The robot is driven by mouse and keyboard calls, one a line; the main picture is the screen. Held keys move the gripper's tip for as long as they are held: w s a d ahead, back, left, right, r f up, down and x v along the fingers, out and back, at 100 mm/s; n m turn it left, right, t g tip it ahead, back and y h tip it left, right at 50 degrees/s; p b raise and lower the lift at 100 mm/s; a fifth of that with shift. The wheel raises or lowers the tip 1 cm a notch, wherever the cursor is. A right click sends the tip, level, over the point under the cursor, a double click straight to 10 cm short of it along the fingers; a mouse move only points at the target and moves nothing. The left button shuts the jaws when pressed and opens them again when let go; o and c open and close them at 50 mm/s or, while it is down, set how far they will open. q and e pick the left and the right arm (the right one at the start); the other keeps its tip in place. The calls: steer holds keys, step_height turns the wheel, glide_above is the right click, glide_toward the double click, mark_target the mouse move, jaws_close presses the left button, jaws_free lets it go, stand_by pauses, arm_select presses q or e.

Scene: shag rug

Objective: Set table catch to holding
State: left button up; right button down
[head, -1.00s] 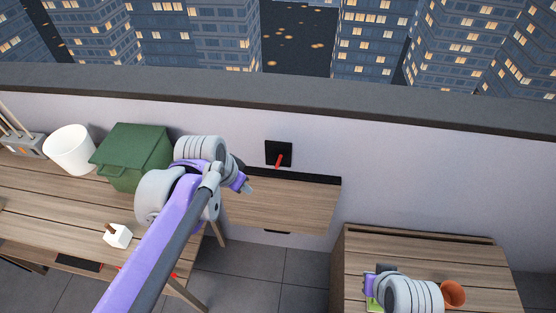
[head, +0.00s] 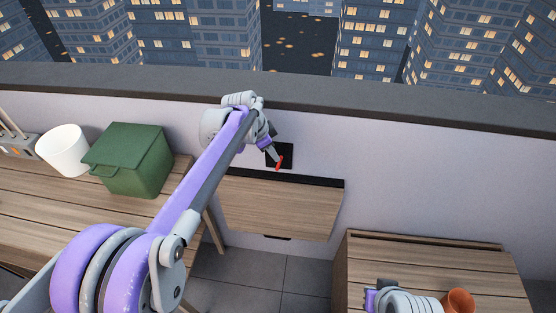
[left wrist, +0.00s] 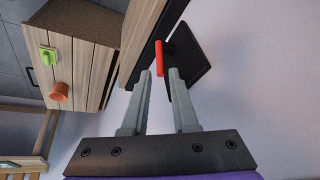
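The table catch is a black square plate (head: 287,150) on the wall with a short red lever (head: 280,162), just above the wooden wall table (head: 275,210). In the left wrist view the red lever (left wrist: 159,58) stands out from the black plate (left wrist: 192,62). My left gripper (head: 275,156) is at the catch. In the left wrist view its two fingers (left wrist: 160,75) are apart, with the lever just ahead of and between the tips; I cannot tell whether they touch it. My right gripper (head: 371,299) is low at the right, over the wooden cabinet; its fingers do not show clearly.
A green lidded box (head: 128,160) and a white bin (head: 63,150) stand on the wooden bench (head: 100,205) at left. An orange pot (head: 458,301) stands on the cabinet (head: 430,260). A green item (left wrist: 47,55) on the cabinet shows in the left wrist view.

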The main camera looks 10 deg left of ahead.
arm_select(q)
steer(key=x, duration=0.5)
steer(key=shift+f, duration=0.2)
jaws_close()
